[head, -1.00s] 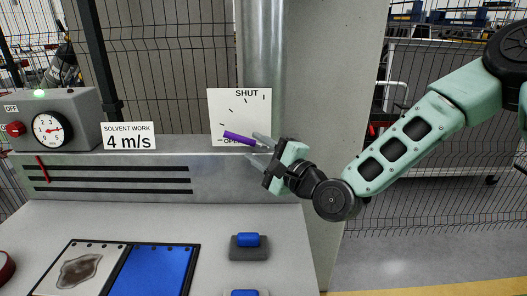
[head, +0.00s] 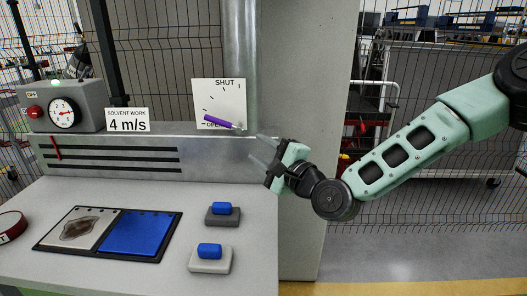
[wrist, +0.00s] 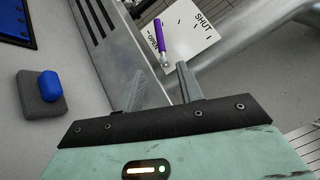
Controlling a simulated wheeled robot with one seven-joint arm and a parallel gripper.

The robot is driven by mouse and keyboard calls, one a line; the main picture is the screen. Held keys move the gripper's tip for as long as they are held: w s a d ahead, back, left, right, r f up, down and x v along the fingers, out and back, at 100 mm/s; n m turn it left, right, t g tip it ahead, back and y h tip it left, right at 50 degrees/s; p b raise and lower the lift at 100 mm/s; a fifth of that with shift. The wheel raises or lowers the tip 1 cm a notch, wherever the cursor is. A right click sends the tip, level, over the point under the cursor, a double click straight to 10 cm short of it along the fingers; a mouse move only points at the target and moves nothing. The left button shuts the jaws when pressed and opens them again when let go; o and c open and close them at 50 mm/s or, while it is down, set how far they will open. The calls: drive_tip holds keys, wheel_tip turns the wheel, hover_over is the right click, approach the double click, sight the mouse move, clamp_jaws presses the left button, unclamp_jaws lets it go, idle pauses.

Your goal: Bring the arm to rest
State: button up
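My gripper (head: 260,149) is at the end of my mint-green arm, at the right end of the bench in the head view. Its two fingers are apart with nothing between them; the gap also shows in the wrist view (wrist: 160,72). The purple lever (head: 217,121) lies across a white dial plate (head: 226,92) marked SHUT at the top and OPEN at the bottom. It points near the OPEN end. In the wrist view the purple lever (wrist: 159,36) is beyond the fingertips, apart from them.
The bench (head: 110,265) holds two blue-topped blocks (head: 222,209) (head: 209,251) and a tray with a stained sheet and blue panel (head: 140,233). A gauge box (head: 85,105) and a "4 m/s" sign (head: 127,120) stand behind. A metal pipe (head: 240,50) rises by the plate.

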drive_tip(key=s+f+n+g+h, duration=0.2)
drive_tip(key=s+f+n+g, duration=0.25)
drive_tip(key=s+n, duration=0.25)
drive_tip(key=s+f+n+g+h, duration=0.2)
drive_tip(key=s+f+n+g, duration=0.1)
drive_tip(key=s+n+g, duration=0.3)
drive_tip(key=s+d+r+n+g+h, duration=0.1)
drive_tip(key=s+d+n+h, duration=0.3)
drive_tip(key=s+d, duration=0.4)
drive_tip(key=s+d+r+n+g+h+p, duration=0.1)
drive_tip(key=s+d+n+h, duration=0.3)
drive_tip(key=s+d, duration=0.4)
drive_tip(key=s+r+g, duration=0.1)
drive_tip(key=s, duration=0.3)
drive_tip(key=shift+s+d+r, duration=0.15)
drive_tip(key=shift+d, duration=0.15)
drive_tip(key=shift+a+n+g, duration=0.1)
drive_tip(key=shift+n+g, duration=0.15)
drive_tip(key=shift+n, duration=0.05)
